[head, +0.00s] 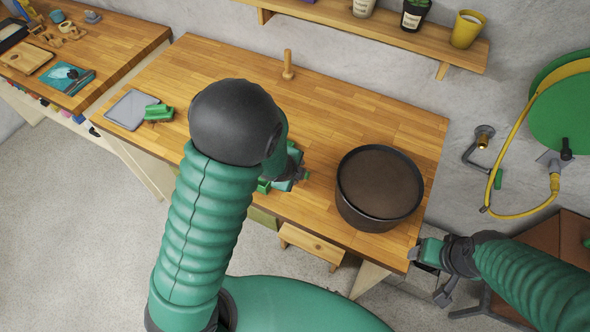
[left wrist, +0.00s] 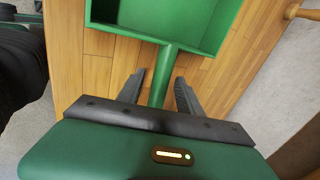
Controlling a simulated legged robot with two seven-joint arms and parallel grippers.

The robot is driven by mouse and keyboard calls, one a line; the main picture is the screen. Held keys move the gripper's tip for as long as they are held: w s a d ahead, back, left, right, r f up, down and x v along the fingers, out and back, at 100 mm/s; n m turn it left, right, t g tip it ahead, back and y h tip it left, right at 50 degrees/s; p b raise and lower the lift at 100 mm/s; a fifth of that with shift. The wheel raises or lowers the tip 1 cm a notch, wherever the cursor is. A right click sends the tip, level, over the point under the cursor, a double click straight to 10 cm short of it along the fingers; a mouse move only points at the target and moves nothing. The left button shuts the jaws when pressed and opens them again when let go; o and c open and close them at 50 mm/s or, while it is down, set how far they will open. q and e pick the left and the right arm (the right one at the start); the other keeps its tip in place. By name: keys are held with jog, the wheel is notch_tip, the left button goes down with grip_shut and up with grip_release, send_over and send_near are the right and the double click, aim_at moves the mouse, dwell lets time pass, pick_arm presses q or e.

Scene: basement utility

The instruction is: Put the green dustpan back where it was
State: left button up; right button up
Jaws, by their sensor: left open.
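The green dustpan (left wrist: 165,25) lies on the wooden tabletop in the left wrist view, with its pan at the top of the picture and its handle (left wrist: 162,78) pointing toward my gripper. My left gripper (left wrist: 160,90) is open, with one finger on each side of the handle; I cannot tell whether they touch it. In the head view my left arm hides most of the dustpan, and the left gripper (head: 300,172) shows only in part above the table. My right gripper (head: 425,255) is off the table's front right corner; its fingers are too small to read.
A large dark pot (head: 378,185) stands on the table's right part. A wooden peg (head: 288,68) stands at the back. A grey tray (head: 128,108) and a green brush (head: 159,112) lie at the left. A shelf (head: 380,28) with pots hangs above.

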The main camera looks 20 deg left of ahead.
pick_arm(q)
jog(key=shift+s+d+r, duration=0.1)
jog(key=shift+r, duration=0.3)
jog(key=a+p+v, duration=0.1)
jog(key=p+v, duration=0.2)
jog(key=v, duration=0.8)
jog(key=s+n+g+b, duration=0.1)
jog(key=s+n+g, duration=0.2)
jog(key=s+n, duration=0.6)
jog(key=n, duration=0.9)
jog(key=shift+f, duration=0.15)
jog(key=shift+s+d, duration=0.1)
jog(key=shift+d, duration=0.1)
